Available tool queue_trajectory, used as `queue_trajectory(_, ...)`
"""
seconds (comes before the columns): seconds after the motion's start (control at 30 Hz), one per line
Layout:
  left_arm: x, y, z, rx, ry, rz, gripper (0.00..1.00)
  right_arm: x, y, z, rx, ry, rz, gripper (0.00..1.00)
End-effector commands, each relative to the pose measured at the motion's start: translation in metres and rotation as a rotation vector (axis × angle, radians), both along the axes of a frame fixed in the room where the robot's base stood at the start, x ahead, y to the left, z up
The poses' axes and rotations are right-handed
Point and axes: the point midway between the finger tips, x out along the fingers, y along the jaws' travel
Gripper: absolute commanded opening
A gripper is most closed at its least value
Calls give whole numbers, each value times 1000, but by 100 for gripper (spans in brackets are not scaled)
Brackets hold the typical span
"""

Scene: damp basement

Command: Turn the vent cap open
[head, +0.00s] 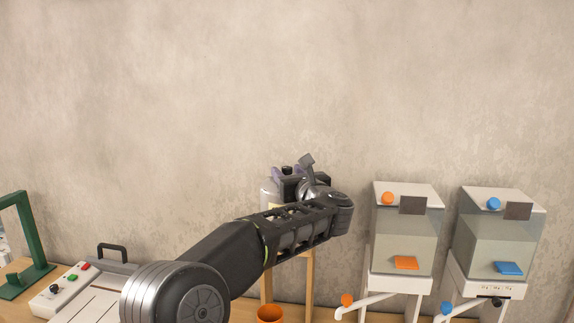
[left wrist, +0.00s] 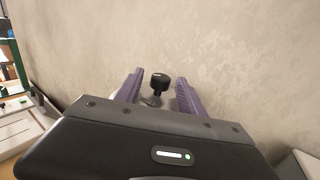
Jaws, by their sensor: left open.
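A small black cap (head: 287,170), which I take to be the vent cap, tops a pale vessel (head: 266,198) on a wooden stand (head: 309,280). In the left wrist view the cap (left wrist: 160,82) stands upright between the two purple fingers, with a gap visible on each side. My left gripper (head: 288,174) is open at the cap; I cannot tell whether the cap is within reach of the fingertips. My left arm and wrist hide most of the vessel. My right gripper is not in view.
Two clear tanks with orange (head: 406,262) and blue (head: 509,268) markers stand close at right, with spouts in front. An orange cup (head: 270,314) is below the stand. A button box (head: 70,285) and green frame (head: 28,240) are at left. The wall is behind.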

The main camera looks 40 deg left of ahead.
Motion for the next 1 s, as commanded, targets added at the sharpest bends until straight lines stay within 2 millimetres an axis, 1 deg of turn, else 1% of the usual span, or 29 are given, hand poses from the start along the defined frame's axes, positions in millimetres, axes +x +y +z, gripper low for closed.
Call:
queue_trajectory(0.03, 3, 4, 2, 0, 1, 1, 46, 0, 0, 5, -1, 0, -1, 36)
queue_trajectory(0.13, 6, 9, 1, 1, 1, -1, 46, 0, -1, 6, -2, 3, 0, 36)
queue_trajectory(0.4, 6, 10, 0, 1, -1, -1, 46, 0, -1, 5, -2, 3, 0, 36)
queue_trajectory(0.9, 6, 10, 0, 1, -1, -1, 5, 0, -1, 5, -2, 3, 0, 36)
queue_trajectory(0.97, 6, 10, 0, 1, -1, -1, 1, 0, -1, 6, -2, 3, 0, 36)
queue_trajectory(1.0, 6, 10, 0, 1, -1, -1, 0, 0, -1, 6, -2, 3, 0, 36)
